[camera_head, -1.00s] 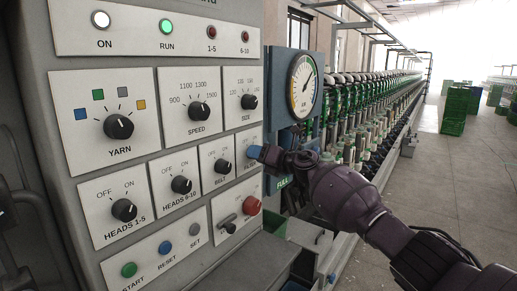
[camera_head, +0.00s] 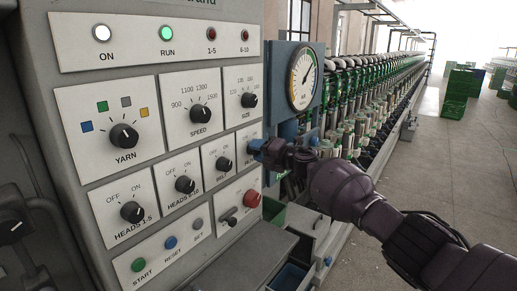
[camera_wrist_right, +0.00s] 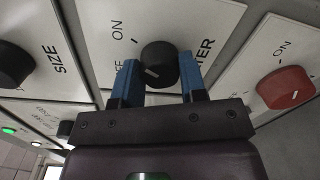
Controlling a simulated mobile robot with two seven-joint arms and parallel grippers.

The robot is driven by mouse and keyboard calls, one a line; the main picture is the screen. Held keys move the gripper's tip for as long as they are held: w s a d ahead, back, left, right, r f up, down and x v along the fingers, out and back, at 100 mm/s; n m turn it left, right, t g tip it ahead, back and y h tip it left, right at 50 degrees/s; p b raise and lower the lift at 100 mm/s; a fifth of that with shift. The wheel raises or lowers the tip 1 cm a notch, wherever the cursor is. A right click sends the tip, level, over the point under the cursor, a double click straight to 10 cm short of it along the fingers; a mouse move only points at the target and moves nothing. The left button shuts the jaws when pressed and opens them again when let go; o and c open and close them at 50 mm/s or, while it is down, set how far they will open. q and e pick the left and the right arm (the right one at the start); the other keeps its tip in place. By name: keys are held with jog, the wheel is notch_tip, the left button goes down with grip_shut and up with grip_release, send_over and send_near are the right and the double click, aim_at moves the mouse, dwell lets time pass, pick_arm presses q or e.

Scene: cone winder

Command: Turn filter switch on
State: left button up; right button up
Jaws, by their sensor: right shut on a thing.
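The filter switch (camera_wrist_right: 160,64) is a round black knob with a white line, on a white plate with ON and a partly hidden OFF label. In the right wrist view its line points to the lower left, on the OFF side. My left gripper is not in view.
The belt knob (camera_head: 223,164) is just left of my right gripper. A pressure gauge (camera_head: 303,78) on a blue panel stands close to the right.

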dwell(0.3)
jog(key=o, duration=0.9)
jog(key=shift+b+v, duration=0.3)
jog(key=shift+v, duration=5.1)
